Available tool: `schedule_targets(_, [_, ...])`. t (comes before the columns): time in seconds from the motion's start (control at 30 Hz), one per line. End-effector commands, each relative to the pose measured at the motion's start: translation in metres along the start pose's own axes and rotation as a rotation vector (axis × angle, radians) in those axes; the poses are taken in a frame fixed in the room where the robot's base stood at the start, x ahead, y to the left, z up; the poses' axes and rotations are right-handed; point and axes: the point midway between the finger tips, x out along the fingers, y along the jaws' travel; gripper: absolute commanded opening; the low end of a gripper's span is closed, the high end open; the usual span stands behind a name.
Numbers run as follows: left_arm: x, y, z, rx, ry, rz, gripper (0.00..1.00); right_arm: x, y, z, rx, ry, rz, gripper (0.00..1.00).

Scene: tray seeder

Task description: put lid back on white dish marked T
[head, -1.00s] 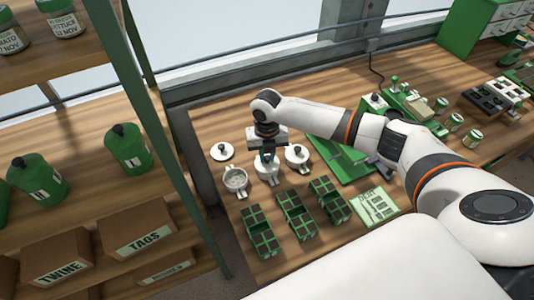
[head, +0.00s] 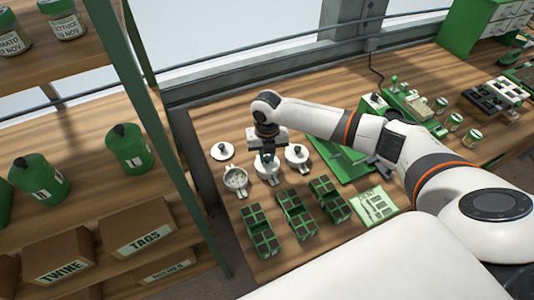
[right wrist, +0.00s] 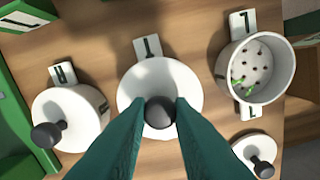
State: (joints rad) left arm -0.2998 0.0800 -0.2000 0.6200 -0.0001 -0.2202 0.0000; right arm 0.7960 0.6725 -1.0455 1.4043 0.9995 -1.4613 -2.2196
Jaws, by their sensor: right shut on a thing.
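The white dish marked T (right wrist: 150,48) stands in the middle of the right wrist view; its tag shows at the top and a white lid (right wrist: 160,80) covers its opening. My right gripper (right wrist: 160,112) is shut on the dark round knob of this lid. In the head view my right gripper (head: 267,150) points down over the dish, the middle one of the row. The lid is lined up over the dish, but I cannot tell whether it rests fully on the rim. My left gripper is not in view.
A lidded white dish (right wrist: 80,115) stands to the left in the wrist view. An open white dish (right wrist: 275,65) with seeds stands to the right, and a loose lid (right wrist: 243,148) lies near it. Green seedling trays (head: 296,215) stand in front of the dishes.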

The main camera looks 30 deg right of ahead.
Motion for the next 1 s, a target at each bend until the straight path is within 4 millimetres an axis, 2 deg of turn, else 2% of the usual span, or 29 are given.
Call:
schedule_targets(0.43, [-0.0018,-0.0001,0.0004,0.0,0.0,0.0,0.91,0.0004,0.0,0.0,0.0,0.0,0.0,0.0])
schedule_targets(0.47, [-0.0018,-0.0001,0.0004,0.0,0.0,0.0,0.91,0.0003,0.0,0.0001,0.0,0.0,0.0,0.22])
schedule_targets(0.6, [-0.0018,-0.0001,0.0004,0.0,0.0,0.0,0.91,0.0003,0.0,0.0001,0.0,0.0,0.0,0.45])
schedule_targets(0.8, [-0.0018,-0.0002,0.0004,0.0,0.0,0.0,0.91,0.0003,0.0,0.0001,0.0,0.0,0.0,0.45])
schedule_targets(0.93, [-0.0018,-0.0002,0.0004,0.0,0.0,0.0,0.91,0.0004,0.0001,0.0001,0.0,0.0,0.0,0.65])
schedule_targets(1.0, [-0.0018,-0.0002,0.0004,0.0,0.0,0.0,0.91,0.0004,0.0001,0.0001,0.0,0.0,0.0,0.67])
